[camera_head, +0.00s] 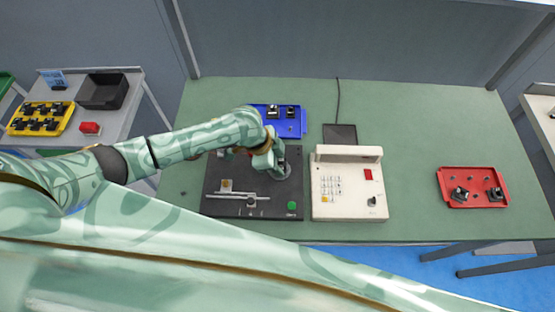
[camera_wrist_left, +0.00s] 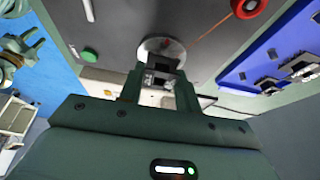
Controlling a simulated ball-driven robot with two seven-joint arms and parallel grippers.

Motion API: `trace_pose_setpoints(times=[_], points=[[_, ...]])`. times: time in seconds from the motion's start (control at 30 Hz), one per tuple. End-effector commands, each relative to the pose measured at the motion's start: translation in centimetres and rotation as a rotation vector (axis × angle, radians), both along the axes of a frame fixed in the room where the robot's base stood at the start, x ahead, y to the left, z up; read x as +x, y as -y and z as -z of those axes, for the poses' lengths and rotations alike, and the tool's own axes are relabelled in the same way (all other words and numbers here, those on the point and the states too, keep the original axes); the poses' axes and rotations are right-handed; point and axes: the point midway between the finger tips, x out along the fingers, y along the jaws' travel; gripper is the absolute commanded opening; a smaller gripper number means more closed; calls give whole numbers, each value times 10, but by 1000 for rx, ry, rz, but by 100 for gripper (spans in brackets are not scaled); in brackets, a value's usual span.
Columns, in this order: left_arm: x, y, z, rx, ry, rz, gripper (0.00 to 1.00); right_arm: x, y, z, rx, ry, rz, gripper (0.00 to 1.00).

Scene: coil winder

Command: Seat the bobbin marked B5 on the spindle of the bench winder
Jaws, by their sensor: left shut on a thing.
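The bench winder is a dark plate (camera_head: 222,181) on the green bench, with a green button (camera_head: 291,206) and a slider at its front. My left gripper (camera_head: 278,168) is over the right part of the plate. In the left wrist view my left gripper (camera_wrist_left: 160,92) is shut on a dark bobbin (camera_wrist_left: 161,75). The bobbin is in front of the round silver spindle disc (camera_wrist_left: 155,45); I cannot tell whether it touches it. The spindle pin is hidden, and no B5 mark is legible. My right gripper is not in view.
A cream control box (camera_head: 347,206) stands just right of the winder. A blue tray (camera_head: 293,128) with dark parts is behind it. A red tray (camera_head: 478,176) with dark parts lies at the right. The bench between box and red tray is clear.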

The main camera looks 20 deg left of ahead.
Motion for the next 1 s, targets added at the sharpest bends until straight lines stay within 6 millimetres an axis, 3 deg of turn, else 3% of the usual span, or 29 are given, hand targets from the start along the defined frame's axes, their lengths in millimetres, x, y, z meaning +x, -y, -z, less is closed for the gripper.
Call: trace_pose_setpoints(times=[0.23,0.27,0.33,0.73,1.0], points=[[0,0,8,0,0,0,13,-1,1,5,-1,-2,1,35],[0,0,8,0,0,0,39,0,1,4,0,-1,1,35],[0,0,7,0,0,0,58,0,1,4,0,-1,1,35],[-1,-4,-3,1,0,-1,59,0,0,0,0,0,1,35],[-7,-28,-64,2,4,0,59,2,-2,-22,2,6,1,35]])
